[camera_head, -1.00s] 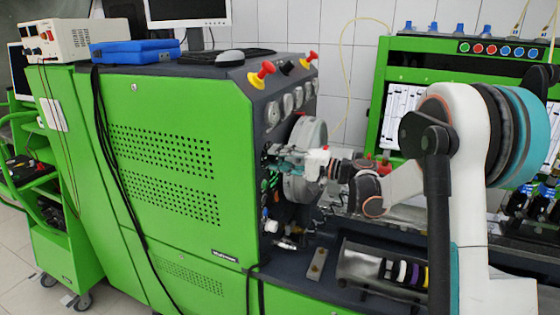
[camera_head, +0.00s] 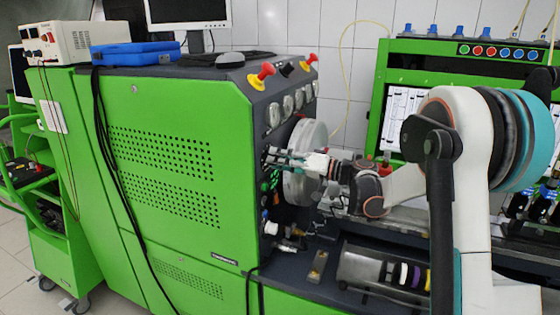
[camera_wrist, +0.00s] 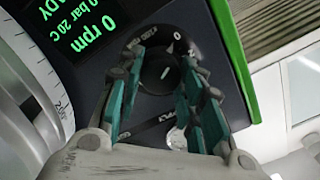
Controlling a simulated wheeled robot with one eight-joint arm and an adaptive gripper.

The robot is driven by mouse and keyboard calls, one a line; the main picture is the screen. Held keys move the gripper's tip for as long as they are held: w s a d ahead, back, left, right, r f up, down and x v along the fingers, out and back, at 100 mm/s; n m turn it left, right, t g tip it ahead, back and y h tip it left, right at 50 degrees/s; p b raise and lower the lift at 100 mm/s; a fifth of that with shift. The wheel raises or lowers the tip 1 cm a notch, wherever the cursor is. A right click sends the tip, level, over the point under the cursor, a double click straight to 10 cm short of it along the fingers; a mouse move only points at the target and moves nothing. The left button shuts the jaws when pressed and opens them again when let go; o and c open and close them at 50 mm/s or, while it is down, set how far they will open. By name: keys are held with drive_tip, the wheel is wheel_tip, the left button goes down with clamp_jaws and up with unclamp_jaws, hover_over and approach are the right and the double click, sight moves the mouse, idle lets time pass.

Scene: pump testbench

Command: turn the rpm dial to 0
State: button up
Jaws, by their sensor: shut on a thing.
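The rpm dial (camera_wrist: 157,74) is a round black knob with a short white mark, in the middle of the wrist view. It sits on a dark panel with white lettering around it. My gripper (camera_wrist: 166,82) has its teal-padded fingers on either side of the knob, shut on it. The white mark is slanted; which label it points at is hard to tell. A display (camera_wrist: 85,30) beside the dial shows green text, including "0 rpm". In the head view my gripper (camera_head: 276,159) reaches the side panel of the green bench, where the dial is too small to make out.
A large graduated disc (camera_wrist: 25,95) lies close to my fingers on the left; it also shows in the head view (camera_head: 305,140). Gauges (camera_head: 287,105) and red-yellow knobs (camera_head: 262,74) sit above. A cylinder (camera_head: 365,266) lies on the bench below.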

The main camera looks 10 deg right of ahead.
drive_tip(key=shift+f, duration=0.1)
idle(0.4)
drive_tip(key=o, duration=1.1)
drive_tip(key=shift+c, duration=0.2)
drive_tip(key=shift+s+d, duration=0.1)
drive_tip(key=v, duration=1.1)
drive_tip(key=shift+s+d, duration=0.25)
drive_tip(key=shift+d, duration=0.05)
drive_tip(key=shift+a, duration=0.1)
